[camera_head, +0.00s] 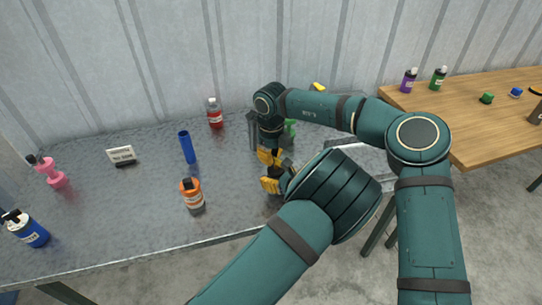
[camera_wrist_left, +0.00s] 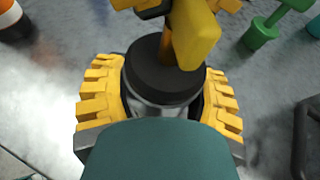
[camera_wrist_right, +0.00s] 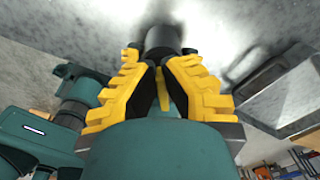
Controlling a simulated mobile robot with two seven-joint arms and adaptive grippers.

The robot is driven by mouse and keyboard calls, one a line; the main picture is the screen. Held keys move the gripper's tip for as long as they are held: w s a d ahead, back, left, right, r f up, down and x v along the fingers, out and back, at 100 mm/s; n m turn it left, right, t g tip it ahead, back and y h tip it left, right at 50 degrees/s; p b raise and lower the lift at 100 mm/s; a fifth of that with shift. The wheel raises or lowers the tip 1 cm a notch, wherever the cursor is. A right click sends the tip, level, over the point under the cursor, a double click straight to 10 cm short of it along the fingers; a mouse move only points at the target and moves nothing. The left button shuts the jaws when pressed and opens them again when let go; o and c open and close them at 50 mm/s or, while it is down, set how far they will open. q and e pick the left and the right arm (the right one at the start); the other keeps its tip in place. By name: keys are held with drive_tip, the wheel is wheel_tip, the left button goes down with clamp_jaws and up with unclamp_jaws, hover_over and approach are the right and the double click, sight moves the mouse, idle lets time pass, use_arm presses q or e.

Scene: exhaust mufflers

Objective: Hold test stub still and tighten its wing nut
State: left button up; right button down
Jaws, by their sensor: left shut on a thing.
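The test stub, a grey cylinder with a broad black top (camera_wrist_left: 160,72), stands between the two yellow fingers of my left gripper (camera_wrist_left: 160,95) in the left wrist view. My left gripper (camera_head: 272,186) is shut on it, low over the bench in the head view. My right gripper (camera_head: 268,157) is just above it, pointing down. In the right wrist view its fingers (camera_wrist_right: 160,65) are close together in front of a dark cylinder (camera_wrist_right: 161,38). One of its yellow fingertips overlaps the stub's top in the left wrist view. The wing nut is hidden or not clearly visible.
An orange bottle (camera_head: 192,194), a blue tube (camera_head: 187,147) and a red bottle (camera_head: 215,113) stand left of the grippers on the grey bench (camera_head: 120,220). A green object (camera_head: 290,128) is behind them. A wooden table (camera_head: 480,115) is at right.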

drive_tip(key=shift+w+d+m, duration=0.15)
drive_tip(key=shift+d+m, duration=0.05)
drive_tip(key=shift+m, duration=1.2)
drive_tip(key=shift+w+d+m, duration=0.15)
drive_tip(key=shift+m, duration=1.25)
drive_tip(key=c, duration=1.1)
unclamp_jaws()
wheel_tip(320, 180, up, 12)
